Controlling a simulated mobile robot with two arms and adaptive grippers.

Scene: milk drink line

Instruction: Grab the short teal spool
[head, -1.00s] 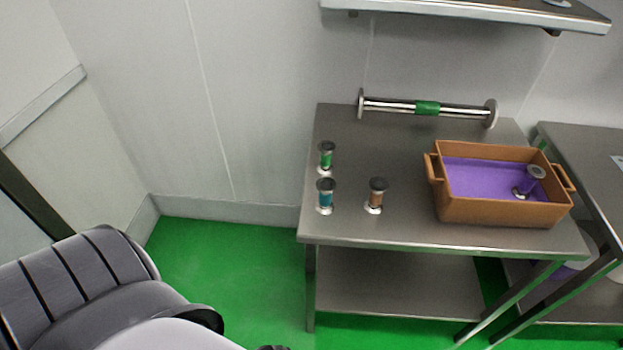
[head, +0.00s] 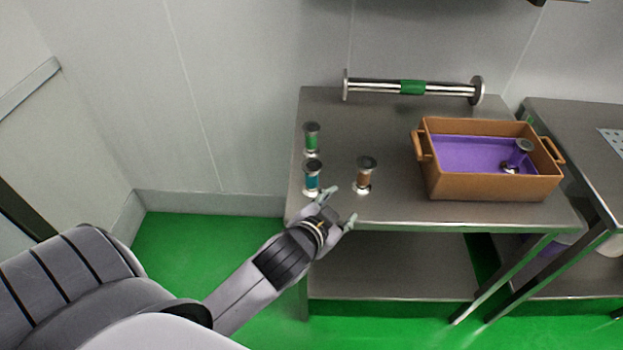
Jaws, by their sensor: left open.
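The short teal spool (head: 312,176) stands upright near the left front of the steel table, with metal flanges at its top and bottom. My left gripper (head: 341,207) is open and empty at the table's front edge, just in front and to the right of the teal spool. One fingertip shows close to the foot of the spool; I cannot tell whether they touch. My right gripper is not in view.
A green spool (head: 312,140) stands behind the teal one, and a brown spool (head: 365,174) to its right. A long green-banded spool (head: 413,87) lies at the back of the steel table (head: 390,211). A brown crate (head: 490,187) with purple lining holds a purple spool (head: 519,154).

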